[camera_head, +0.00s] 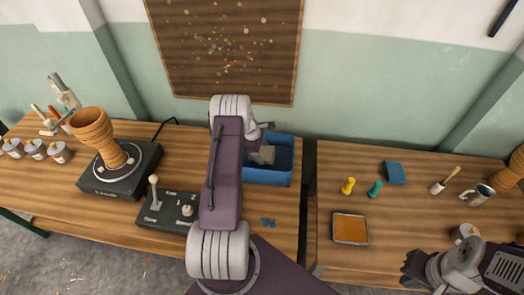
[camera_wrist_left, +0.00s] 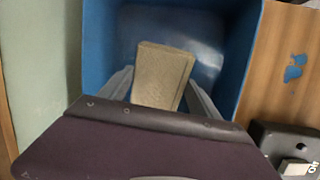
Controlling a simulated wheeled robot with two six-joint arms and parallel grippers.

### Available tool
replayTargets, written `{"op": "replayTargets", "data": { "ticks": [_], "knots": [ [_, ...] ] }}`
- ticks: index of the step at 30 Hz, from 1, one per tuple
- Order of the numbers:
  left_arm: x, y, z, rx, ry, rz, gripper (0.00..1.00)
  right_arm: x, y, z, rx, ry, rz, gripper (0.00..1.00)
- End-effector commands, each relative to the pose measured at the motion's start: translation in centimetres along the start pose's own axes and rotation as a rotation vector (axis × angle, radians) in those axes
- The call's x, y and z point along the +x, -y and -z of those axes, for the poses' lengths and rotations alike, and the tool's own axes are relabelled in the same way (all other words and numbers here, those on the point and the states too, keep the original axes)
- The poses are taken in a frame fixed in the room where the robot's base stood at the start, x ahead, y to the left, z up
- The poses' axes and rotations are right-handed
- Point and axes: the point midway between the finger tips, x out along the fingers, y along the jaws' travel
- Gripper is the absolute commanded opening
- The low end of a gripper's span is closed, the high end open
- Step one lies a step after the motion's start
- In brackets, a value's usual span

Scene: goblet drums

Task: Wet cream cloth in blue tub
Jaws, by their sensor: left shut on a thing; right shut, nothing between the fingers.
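The blue tub (camera_head: 266,177) stands on the left table against the wall; its blue wall (camera_wrist_left: 100,50) also shows in the left wrist view. My left gripper (camera_head: 262,146) reaches down into the tub and is shut on the cream cloth (camera_head: 267,154), a flat, block-like piece. In the left wrist view the cloth (camera_wrist_left: 163,75) sits between the two grey fingers, over the tub's bottom. I cannot tell whether it touches the bottom or any water. My right gripper (camera_head: 455,266) is at the lower right, partly visible, shut and empty.
Left of the tub are a control box with a lever (camera_head: 165,210) and a goblet drum (camera_head: 95,135) on a turntable. Blue splashes (camera_head: 268,222) lie before the tub. The right table holds an orange-filled tray (camera_head: 350,229), a blue block (camera_head: 395,173) and a mug (camera_head: 480,195).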

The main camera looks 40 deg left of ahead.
Motion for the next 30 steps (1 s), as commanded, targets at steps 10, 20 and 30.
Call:
{"op": "replayTargets", "data": {
  "ticks": [10,20,30],
  "knots": [
    [0.0,0.0,0.0,0.000,0.000,0.001,0.40,-0.1,0.0,0.0,0.000,0.000,0.000,0.00],
    [-1.3,-0.2,-0.3,0.000,0.000,0.001,0.40,-1.2,0.0,0.1,0.000,0.000,0.000,0.00],
    [-4.6,-0.8,-1.2,0.001,0.000,0.002,0.40,-3.9,0.1,0.4,0.000,0.000,0.000,0.00]
  ]
}}
